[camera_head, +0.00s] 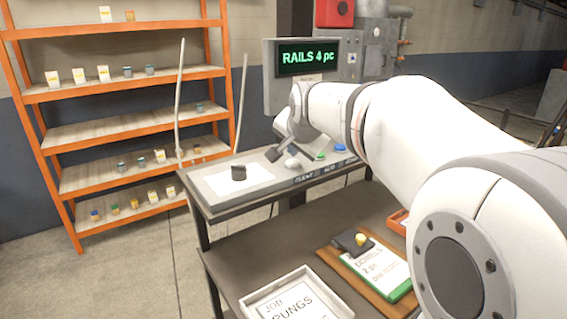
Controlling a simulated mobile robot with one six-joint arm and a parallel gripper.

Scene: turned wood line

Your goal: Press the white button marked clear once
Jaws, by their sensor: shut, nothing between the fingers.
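The white button (291,163) is a small pale dome on the grey console panel (226,204). A label that seems to read "CLEAR" is on the panel's front edge below it. My gripper (272,154) is shut and empty, dark, at the end of my white arm. It shows just left of and slightly above the white button. I cannot tell its height above the panel or whether it touches anything. A green button (320,156) and a blue button (340,148) sit to the right of the white one.
A display (308,57) reading "RAILS 4 pc" stands behind the panel. A dark cylinder (238,173) stands on a white sheet to the left. A tray (342,309) marked "JOB" and a clipboard (382,273) lie in front. An orange shelf (130,118) stands at the left.

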